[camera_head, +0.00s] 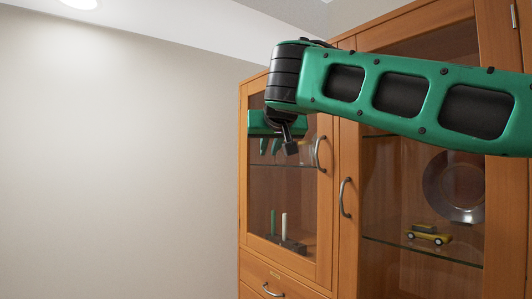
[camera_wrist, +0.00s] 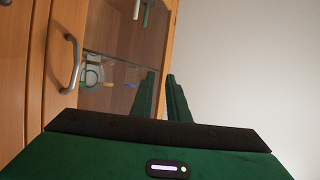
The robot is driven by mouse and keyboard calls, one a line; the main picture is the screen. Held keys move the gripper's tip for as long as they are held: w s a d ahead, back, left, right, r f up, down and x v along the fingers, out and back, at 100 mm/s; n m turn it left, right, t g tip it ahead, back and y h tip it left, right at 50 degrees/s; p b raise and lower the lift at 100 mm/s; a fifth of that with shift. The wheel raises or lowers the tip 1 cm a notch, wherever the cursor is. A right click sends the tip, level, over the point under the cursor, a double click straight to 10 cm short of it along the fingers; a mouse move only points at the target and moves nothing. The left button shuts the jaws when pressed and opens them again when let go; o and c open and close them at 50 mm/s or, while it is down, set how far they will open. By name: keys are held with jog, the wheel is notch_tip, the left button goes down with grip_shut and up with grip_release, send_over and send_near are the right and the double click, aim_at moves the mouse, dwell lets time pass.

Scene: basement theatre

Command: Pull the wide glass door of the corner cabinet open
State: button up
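The corner cabinet has two glass doors in wooden frames. The wider glass door (camera_head: 385,215) is on the right in the head view, with a curved grey handle (camera_head: 345,197) on its left side. The narrower glass door (camera_head: 326,235) is on the left, with its own curved handle (camera_head: 320,155); that handle also shows in the wrist view (camera_wrist: 72,65). Both doors look shut. My gripper (camera_wrist: 160,76) is in front of the narrower door, its two dark green fingers apart and nothing between them. It touches neither handle.
My green arm crosses the wider door's upper part. Behind the glass are a plate (camera_head: 454,186), a yellow toy car (camera_head: 428,235) and candles (camera_head: 284,226). A drawer (camera_head: 285,278) lies below the narrower door. A bare wall (camera_head: 120,150) stands left of the cabinet.

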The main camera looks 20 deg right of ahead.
grip_shut()
dwell(1.4)
grip_release()
jog(key=v, duration=1)
jog(key=shift+s, duration=0.3)
jog(key=shift+r, duration=0.1)
